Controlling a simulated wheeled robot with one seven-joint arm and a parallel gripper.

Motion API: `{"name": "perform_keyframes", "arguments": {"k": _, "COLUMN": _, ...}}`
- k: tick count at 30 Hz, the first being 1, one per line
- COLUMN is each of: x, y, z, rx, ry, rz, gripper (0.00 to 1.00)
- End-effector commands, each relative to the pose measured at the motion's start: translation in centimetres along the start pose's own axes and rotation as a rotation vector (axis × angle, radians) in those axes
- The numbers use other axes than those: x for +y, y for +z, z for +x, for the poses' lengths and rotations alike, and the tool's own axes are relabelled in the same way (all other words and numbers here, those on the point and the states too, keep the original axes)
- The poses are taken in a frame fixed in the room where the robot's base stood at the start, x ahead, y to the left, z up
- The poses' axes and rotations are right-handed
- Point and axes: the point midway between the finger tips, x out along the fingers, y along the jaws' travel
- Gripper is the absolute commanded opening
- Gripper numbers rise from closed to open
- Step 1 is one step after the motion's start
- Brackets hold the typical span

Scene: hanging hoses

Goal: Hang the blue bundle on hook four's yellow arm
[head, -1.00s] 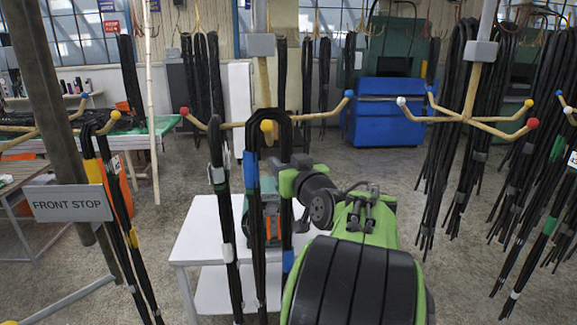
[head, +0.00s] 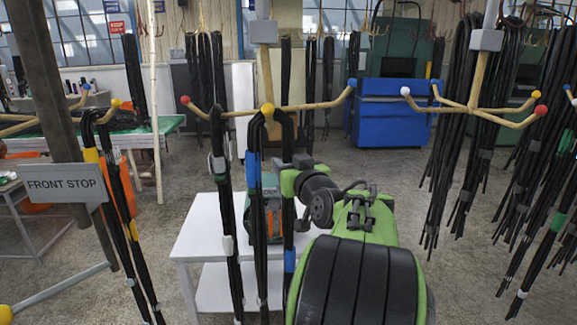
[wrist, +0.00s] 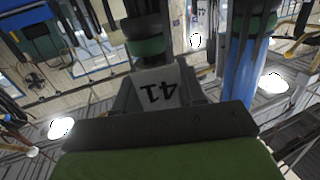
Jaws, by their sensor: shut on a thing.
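In the head view, a hook with red, yellow and blue tipped arms hangs at centre, and its yellow arm tip (head: 267,110) points toward me. The blue bundle, black hoses with blue bands (head: 252,169), forms an upside-down U at that tip, one leg on each side. Its top is level with the ball and appears to straddle the arm; contact is not clear. My gripper (head: 291,183) is shut on the bundle's right leg, below the loop. The hook's number is not readable.
Another black bundle (head: 219,165) hangs just left, close to the held one. A white table (head: 200,235) stands below. A FRONT STOP sign (head: 63,183) and post are at left. Open floor lies between.

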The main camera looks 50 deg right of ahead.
Motion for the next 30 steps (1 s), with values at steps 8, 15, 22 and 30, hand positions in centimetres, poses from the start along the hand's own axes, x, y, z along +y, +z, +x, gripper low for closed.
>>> {"name": "perform_keyframes", "arguments": {"k": 8, "x": -0.1, "y": -0.3, "z": 0.0, "rx": 0.007, "ry": -0.001, "rz": -0.001, "gripper": 0.50}}
{"name": "perform_keyframes", "arguments": {"k": 15, "x": 0.0, "y": -0.1, "z": 0.0, "rx": 0.003, "ry": 0.000, "rz": -0.001, "gripper": 0.69}}
{"name": "perform_keyframes", "arguments": {"k": 22, "x": 0.1, "y": 0.2, "z": -0.7, "rx": -0.002, "ry": 0.002, "rz": 0.000, "gripper": 0.69}}
{"name": "perform_keyframes", "arguments": {"k": 30, "x": 0.1, "y": 0.3, "z": -7.5, "rx": 0.004, "ry": 0.005, "rz": -0.002, "gripper": 0.69}}
